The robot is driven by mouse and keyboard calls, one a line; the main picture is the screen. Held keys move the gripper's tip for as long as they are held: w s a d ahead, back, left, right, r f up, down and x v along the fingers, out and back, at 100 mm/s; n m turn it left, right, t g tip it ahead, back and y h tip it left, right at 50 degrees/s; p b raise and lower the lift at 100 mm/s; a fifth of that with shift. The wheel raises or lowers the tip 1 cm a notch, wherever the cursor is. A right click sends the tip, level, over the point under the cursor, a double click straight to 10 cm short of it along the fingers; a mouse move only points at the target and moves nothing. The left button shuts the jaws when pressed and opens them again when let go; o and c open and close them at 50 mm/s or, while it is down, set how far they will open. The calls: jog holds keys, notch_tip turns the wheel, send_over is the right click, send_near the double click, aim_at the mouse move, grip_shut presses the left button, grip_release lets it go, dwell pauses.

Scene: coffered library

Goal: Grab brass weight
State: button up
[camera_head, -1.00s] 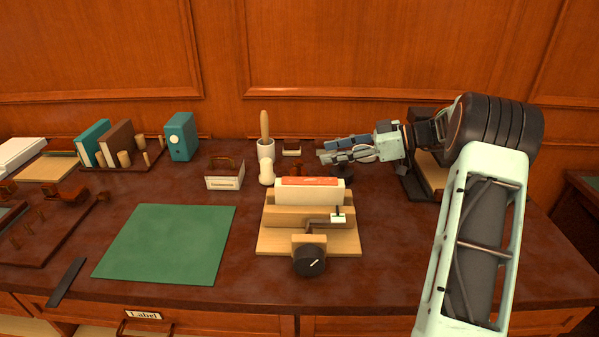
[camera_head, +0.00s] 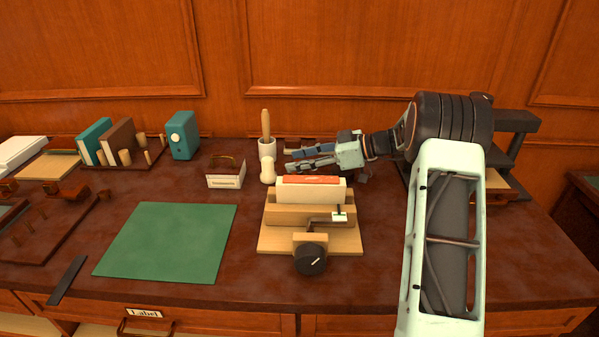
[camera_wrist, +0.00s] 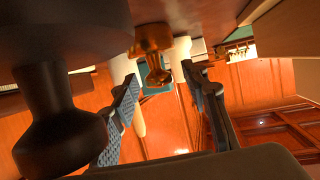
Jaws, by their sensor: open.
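The brass weight (camera_wrist: 153,50) shows in the wrist view as a shiny knobbed piece, ahead of and between my finger tips. In the head view I cannot make it out; my gripper and the wooden press hide that spot. My gripper (camera_head: 289,160) is open and empty, reaching left, low over the back of the desk behind the press. In the wrist view its two fingers (camera_wrist: 160,85) stand apart on either side of the line to the weight, not visibly touching it.
A dark knobbed object (camera_wrist: 60,125) is close at the left of the wrist view. The wooden press (camera_head: 310,235) stands in front of my gripper. The green mat (camera_head: 168,242) is bare.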

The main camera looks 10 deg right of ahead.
jog(key=shift+r, duration=0.1)
grip_shut()
